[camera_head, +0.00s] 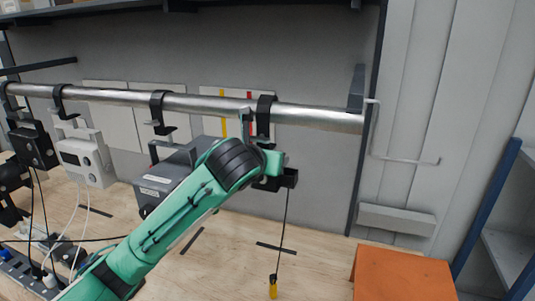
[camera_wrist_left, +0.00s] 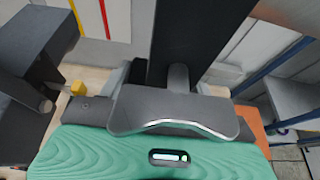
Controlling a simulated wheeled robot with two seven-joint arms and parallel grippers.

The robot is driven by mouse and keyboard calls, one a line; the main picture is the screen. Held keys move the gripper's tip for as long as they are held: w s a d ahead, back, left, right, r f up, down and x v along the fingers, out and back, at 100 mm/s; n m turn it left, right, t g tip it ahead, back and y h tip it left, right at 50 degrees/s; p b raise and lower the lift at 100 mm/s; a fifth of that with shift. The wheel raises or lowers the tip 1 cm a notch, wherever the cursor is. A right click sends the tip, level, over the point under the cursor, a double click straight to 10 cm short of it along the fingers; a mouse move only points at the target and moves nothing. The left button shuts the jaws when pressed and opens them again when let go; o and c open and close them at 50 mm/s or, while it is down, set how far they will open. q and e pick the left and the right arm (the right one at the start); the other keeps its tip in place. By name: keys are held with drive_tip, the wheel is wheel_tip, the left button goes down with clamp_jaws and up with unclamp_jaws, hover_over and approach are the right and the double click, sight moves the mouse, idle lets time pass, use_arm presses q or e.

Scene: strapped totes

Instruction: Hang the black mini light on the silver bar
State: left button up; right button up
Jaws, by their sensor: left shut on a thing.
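The silver bar (camera_head: 315,116) runs across the head view. My left gripper (camera_head: 272,160) is just below it, shut on the black mini light (camera_head: 289,178), which is mostly hidden behind the gripper. A black hook (camera_head: 266,113) above the gripper appears to curve over the bar; I cannot tell whether the bar bears its weight. A thin cord with a yellow end (camera_head: 273,288) hangs from the light. In the left wrist view, a broad black part (camera_wrist_left: 195,40) rises from the gripper (camera_wrist_left: 178,85). My right gripper is not in view.
Left along the bar hang a grey box (camera_head: 160,185), a white device (camera_head: 87,160) and a black device (camera_head: 33,147) on hooks. An orange box (camera_head: 400,275) stands at lower right. The bar's right end is clear, near a dark upright (camera_head: 366,160).

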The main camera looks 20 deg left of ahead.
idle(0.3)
use_arm(q)
drive_tip(key=o, duration=1.8)
drive_tip(key=shift+s, duration=0.1)
drive_tip(key=shift+f, duration=0.15)
drive_tip(key=shift+s, duration=0.2)
drive_tip(key=b+v, duration=0.5)
drive_tip(key=v, duration=0.8)
drive_tip(key=shift+s+r, duration=0.2)
drive_tip(key=shift+s, duration=0.05)
